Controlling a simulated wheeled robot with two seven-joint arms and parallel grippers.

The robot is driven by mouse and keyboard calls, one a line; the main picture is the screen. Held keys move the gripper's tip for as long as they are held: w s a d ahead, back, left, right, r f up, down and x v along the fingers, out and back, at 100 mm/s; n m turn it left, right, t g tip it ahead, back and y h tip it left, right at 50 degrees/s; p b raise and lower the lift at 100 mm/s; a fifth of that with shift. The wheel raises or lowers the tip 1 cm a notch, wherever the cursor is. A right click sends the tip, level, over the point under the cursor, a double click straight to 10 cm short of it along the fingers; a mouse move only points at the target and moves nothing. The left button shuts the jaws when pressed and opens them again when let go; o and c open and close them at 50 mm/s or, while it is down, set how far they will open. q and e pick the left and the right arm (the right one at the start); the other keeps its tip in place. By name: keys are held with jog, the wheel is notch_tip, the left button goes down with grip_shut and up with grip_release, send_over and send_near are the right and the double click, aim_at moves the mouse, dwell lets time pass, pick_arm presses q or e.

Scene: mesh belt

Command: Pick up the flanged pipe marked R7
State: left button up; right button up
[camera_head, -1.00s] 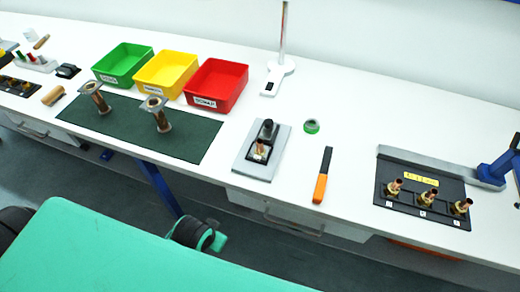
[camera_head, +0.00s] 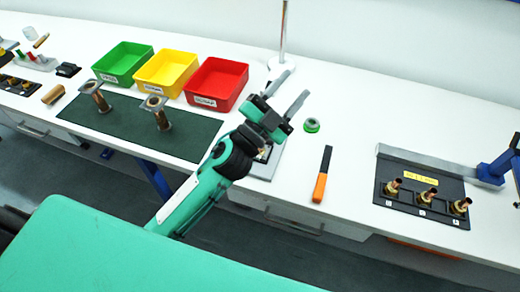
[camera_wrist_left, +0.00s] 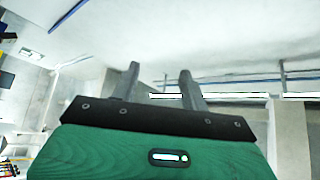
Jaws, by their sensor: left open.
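Two flanged pipes stand upright on the dark green mat (camera_head: 185,142) in the head view. One pipe (camera_head: 98,98) is at the mat's left, the other pipe (camera_head: 161,118) nearer its middle. No R7 mark can be read on either. My left gripper (camera_head: 290,88) is open and empty, raised above the table to the right of the mat and the pipes. It also shows in the left wrist view (camera_wrist_left: 160,78), with nothing between its fingers. My right gripper is not in view.
Green (camera_head: 123,62), yellow (camera_head: 167,72) and red (camera_head: 216,83) bins stand behind the mat. My left arm hides most of a grey fixture plate (camera_head: 264,168). An orange-handled tool (camera_head: 321,184) and a black holder with brass fittings (camera_head: 408,212) lie to the right.

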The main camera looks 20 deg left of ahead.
pick_arm(q)
jog(key=s+d+m+g+h, duration=0.35)
jog(key=d+m+g, duration=0.25)
jog(key=m+g, duration=0.45)
jog(key=s+d+m+g+h, duration=0.2)
jog(key=d+m+g+h, duration=0.3)
jog(key=d+m+g, duration=0.5)
jog(key=m+y, duration=0.3)
jog(key=y, duration=1.7)
send_over(263, 155)
jog(key=w, duration=0.1)
notch_tip(263, 155, down, 11)
jog(key=f+p, duration=0.1)
jog(key=f, duration=0.1)
jog(key=f+p, duration=0.1)
jog(key=f, duration=0.2)
jog(key=f+p, duration=0.1)
jog(key=f, duration=0.1)
jog(key=shift+w+a+f, duration=0.1)
jog(key=shift+a+f, duration=0.25)
jog(key=shift+f, duration=0.05)
jog(key=f+p, duration=0.2)
jog(key=f, duration=0.1)
jog(key=f+p, duration=0.1)
jog(key=shift+w+a+f, duration=0.1)
jog(key=shift+a+f, duration=0.05)
jog(key=shift+a, duration=0.2)
jog(key=shift+f, duration=0.45)
jog(key=shift+c, duration=0.3)
